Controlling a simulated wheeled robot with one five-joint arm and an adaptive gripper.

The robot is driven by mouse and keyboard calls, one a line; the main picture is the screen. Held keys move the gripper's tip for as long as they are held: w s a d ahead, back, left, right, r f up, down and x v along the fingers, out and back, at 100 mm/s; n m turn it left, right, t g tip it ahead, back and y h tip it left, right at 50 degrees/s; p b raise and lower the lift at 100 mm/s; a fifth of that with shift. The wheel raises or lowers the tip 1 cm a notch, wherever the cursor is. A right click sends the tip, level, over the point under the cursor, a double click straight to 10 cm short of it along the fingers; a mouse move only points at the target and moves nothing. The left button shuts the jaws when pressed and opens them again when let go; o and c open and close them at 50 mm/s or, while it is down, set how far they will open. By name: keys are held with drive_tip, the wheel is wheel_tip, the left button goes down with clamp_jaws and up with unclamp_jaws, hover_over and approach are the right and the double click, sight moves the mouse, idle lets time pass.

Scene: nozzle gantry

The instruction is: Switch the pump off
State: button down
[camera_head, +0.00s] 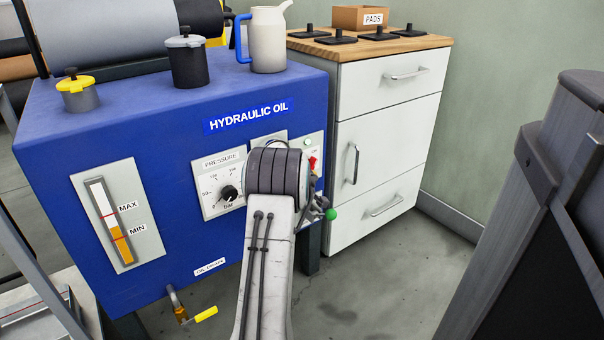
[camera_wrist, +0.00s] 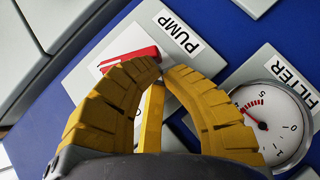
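The pump panel (camera_wrist: 90,75), labelled PUMP, shows in the wrist view with a red switch handle (camera_wrist: 130,58) on it. In the head view the red handle (camera_head: 312,163) shows just right of my arm, below a small green light (camera_head: 307,143). My gripper (camera_wrist: 161,70) has yellow ribbed fingers. Their tips are almost together, with no object seen between them. The tips lie at the lower edge of the red handle in the picture; I cannot tell whether they touch it. The head view hides my gripper behind my arm.
The panel is on a blue hydraulic oil tank (camera_head: 140,165). A filter gauge (camera_wrist: 270,120) lies right of my fingers. A pressure gauge (camera_head: 225,190), a green-knobbed handle (camera_head: 330,214) and a yellow drain handle (camera_head: 205,314) are nearby. A white cabinet (camera_head: 385,130) stands right of the tank.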

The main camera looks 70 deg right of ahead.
drive_tip(key=shift+d+f+b, duration=0.1)
drive_tip(key=shift+f+b, duration=0.45)
drive_tip(key=shift+f, duration=0.05)
drive_tip(key=shift+s+d+f, duration=0.35)
drive_tip(key=shift+d+f, duration=0.1)
drive_tip(key=shift+f, duration=0.1)
drive_tip(key=shift+s+d+f, duration=0.15)
drive_tip(key=shift+d+f, duration=0.05)
drive_tip(key=shift+d, duration=0.1)
drive_tip(key=shift+r, duration=0.2)
idle(0.3)
drive_tip(key=shift+r, duration=0.8)
